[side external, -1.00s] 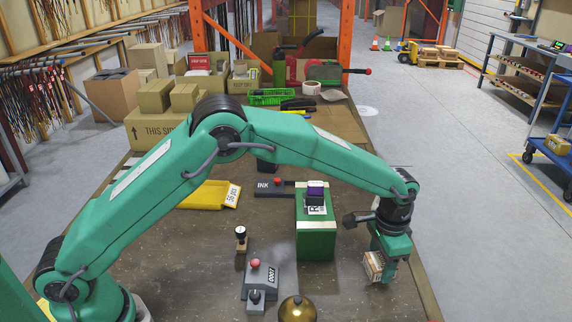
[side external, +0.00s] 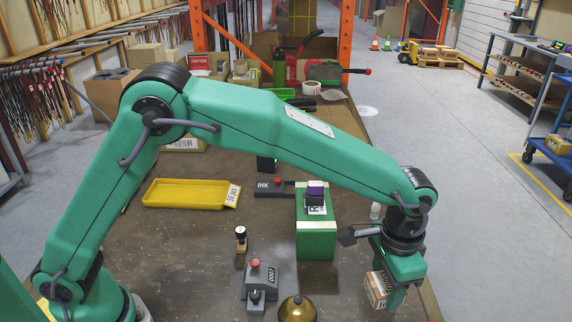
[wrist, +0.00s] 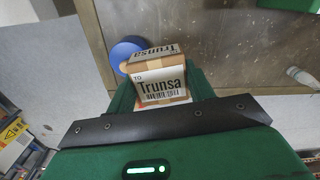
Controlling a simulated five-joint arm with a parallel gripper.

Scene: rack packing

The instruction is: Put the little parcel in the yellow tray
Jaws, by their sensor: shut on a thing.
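The little parcel (side external: 376,290) is a small brown box with a printed white label. It is between the fingers of my gripper (side external: 388,292), near the table's right edge in the side view. In the wrist view the parcel (wrist: 162,90) shows its "Trunsa" label, with a green finger on either side. My gripper is shut on it. I cannot tell how high it is above the table. The yellow tray (side external: 180,194), shallow and apparently empty, lies on the table's left, well away from my gripper. A "56 pcs" label is at its right end.
A green block (side external: 316,240) with a purple-topped stamp (side external: 315,192) stands between tray and gripper. An ink pad (side external: 272,187), small stamper (side external: 240,238), grey device (side external: 261,281) and brass dome (side external: 297,309) are nearby. A blue round thing (wrist: 126,50) shows beyond the parcel.

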